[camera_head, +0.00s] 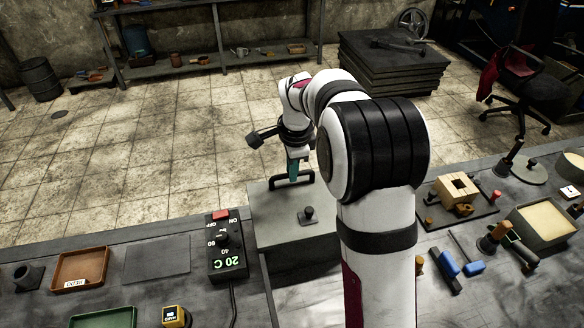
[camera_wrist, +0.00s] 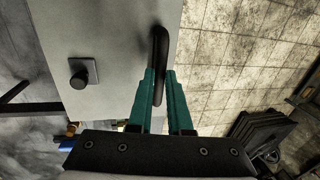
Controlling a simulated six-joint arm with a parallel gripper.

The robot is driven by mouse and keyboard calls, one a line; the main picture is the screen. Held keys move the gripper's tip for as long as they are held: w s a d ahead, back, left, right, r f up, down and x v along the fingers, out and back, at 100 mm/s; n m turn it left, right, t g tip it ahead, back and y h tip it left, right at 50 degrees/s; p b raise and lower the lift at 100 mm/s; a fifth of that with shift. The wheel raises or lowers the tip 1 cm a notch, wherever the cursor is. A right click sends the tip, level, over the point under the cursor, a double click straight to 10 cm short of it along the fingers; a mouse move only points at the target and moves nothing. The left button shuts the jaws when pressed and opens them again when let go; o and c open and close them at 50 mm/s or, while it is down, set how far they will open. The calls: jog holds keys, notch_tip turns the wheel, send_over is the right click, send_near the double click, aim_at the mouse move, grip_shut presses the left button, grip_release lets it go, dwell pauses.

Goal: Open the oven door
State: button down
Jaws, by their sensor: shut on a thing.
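The oven (camera_head: 275,228) is a grey box on the workbench, also in the wrist view (camera_wrist: 110,35). Its top panel, which looks like the door, lies flat and appears closed. A black bar handle (camera_head: 309,178) stands on the panel's far edge and shows in the wrist view (camera_wrist: 159,40). A black knob (camera_head: 308,214) sits nearer the panel's middle, left of the handle in the wrist view (camera_wrist: 80,78). My gripper (camera_head: 294,171), with teal fingers (camera_wrist: 160,78), reaches down from above and is shut on the handle. The arm covers the oven's right side.
A control box (camera_head: 227,250) reading 20 C stands left of the oven. A brown tray (camera_head: 81,270) and green tray (camera_head: 103,318) lie farther left. Right of my arm are a wooden mold (camera_head: 458,190) and tools. Open tiled floor lies beyond the bench.

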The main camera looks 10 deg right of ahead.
jog(key=shift+s, duration=0.1)
jog(key=s, duration=1.7)
jog(key=c, duration=0.8)
grip_release()
jog(key=shift+c, duration=0.2)
jog(key=shift+w, duration=0.1)
jog(key=s+r, duration=0.3)
jog(key=r, duration=1.3)
jog(key=s+a+f+n+g+y, duration=0.1)
jog(key=s+a+f+n, duration=0.2)
jog(key=s+f+n, duration=0.2)
jog(key=s+a+f+n+g, duration=0.1)
jog(key=s+a+f+n, duration=0.2)
jog(key=s+f+n, duration=0.3)
jog(key=s+n, duration=0.1)
jog(key=s, duration=0.3)
jog(key=shift+a+f+n+y, duration=0.15)
jog(key=shift+f+n+y, duration=0.15)
jog(key=shift+y, duration=0.1)
